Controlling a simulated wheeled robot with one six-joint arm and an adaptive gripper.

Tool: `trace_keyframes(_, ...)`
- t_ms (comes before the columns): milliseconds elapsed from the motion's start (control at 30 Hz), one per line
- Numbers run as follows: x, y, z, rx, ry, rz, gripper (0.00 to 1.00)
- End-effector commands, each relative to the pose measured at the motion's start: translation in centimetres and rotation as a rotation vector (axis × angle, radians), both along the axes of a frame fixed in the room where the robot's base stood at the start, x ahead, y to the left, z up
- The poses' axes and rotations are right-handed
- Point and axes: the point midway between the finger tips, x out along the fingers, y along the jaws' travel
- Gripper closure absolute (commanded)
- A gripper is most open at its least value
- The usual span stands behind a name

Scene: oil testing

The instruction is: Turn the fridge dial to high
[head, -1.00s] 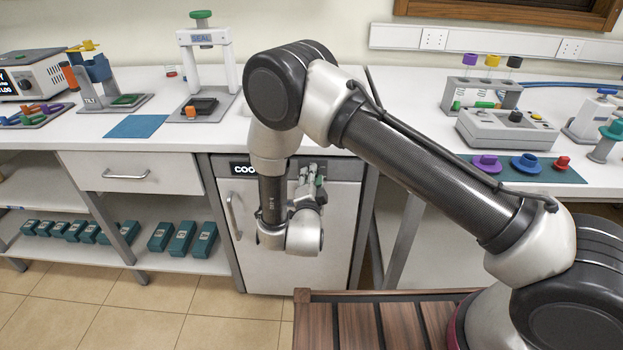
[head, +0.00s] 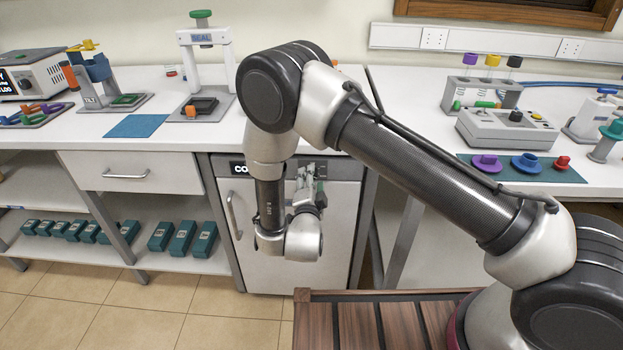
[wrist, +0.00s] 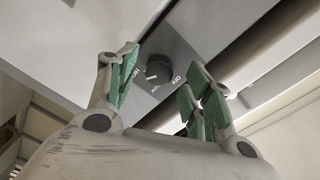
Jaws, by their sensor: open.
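The fridge (head: 340,235) is a white-doored unit under the counter. Its dial (wrist: 158,68) is a round dark knob on a grey panel in the wrist view. A white mark on the dial points to the lower left of that picture. Small white lettering sits around the knob, too small to read surely. My gripper (wrist: 165,82) is open, with green-padded fingers to the left and right of the dial in the wrist view. I cannot tell whether they touch it. In the head view my gripper (head: 312,182) is at the top of the fridge front, and the dial cannot be made out.
The fridge handle (head: 233,215) is left of my arm. The counter edge (head: 180,147) overhangs just above the fridge. A drawer (head: 130,172) and shelves with teal boxes (head: 182,237) stand to the left. A slatted wooden surface (head: 360,325) is in front.

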Motion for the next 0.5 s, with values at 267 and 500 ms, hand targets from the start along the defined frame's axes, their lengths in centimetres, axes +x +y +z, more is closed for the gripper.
trace_keyframes(267, -4.8, 0.3, 0.1, -0.003, 0.001, 0.003, 0.49)
trace_keyframes(500, -5.9, 0.3, 0.2, -0.001, 0.0, 0.001, 0.49)
